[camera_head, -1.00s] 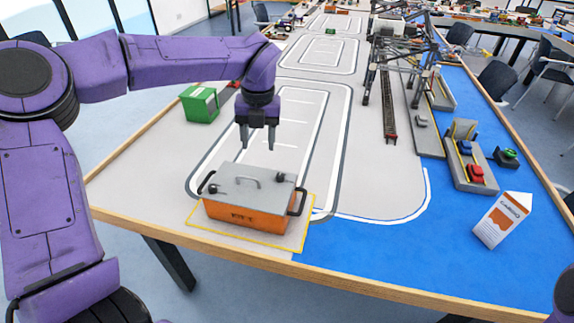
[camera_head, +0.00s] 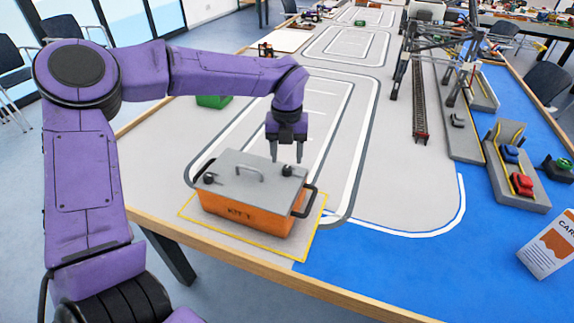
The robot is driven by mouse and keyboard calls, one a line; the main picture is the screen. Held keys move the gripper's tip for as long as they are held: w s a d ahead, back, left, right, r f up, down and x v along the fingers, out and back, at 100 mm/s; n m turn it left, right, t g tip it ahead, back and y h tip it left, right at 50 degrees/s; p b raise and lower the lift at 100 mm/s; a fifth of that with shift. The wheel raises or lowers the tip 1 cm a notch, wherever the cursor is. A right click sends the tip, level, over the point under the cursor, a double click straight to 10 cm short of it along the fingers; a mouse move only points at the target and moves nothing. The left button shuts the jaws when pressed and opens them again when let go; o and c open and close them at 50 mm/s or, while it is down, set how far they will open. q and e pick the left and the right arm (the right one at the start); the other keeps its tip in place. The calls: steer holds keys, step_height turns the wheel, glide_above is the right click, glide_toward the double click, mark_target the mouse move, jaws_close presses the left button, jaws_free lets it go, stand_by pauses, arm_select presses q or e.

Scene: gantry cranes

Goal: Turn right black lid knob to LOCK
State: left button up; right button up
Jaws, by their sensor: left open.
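The orange box (camera_head: 243,213) has a grey lid (camera_head: 237,186) with a handle in the middle, and stands within a yellow outline near the table's front edge. The right black knob (camera_head: 288,170) sits at the lid's back right. The left black knob (camera_head: 209,178) sits at the lid's left end. Lock markings on the lid are too small to read. My left gripper (camera_head: 287,157) points down with its fingers apart, just above and behind the right knob. It appears empty, and I cannot tell whether it touches the knob. My right gripper is not in view.
A green box (camera_head: 213,101) stands behind my left arm. A gantry crane (camera_head: 438,60) and track stand at the back right. Small red and blue vehicles stand in a grey tray (camera_head: 513,183), and a white carton (camera_head: 549,246) stands front right. The blue area in front is clear.

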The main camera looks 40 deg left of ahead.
mark_target(287, 169)
arm_select(q)
step_height(287, 169, down, 4)
steer(key=shift+f, duration=0.2)
jaws_close()
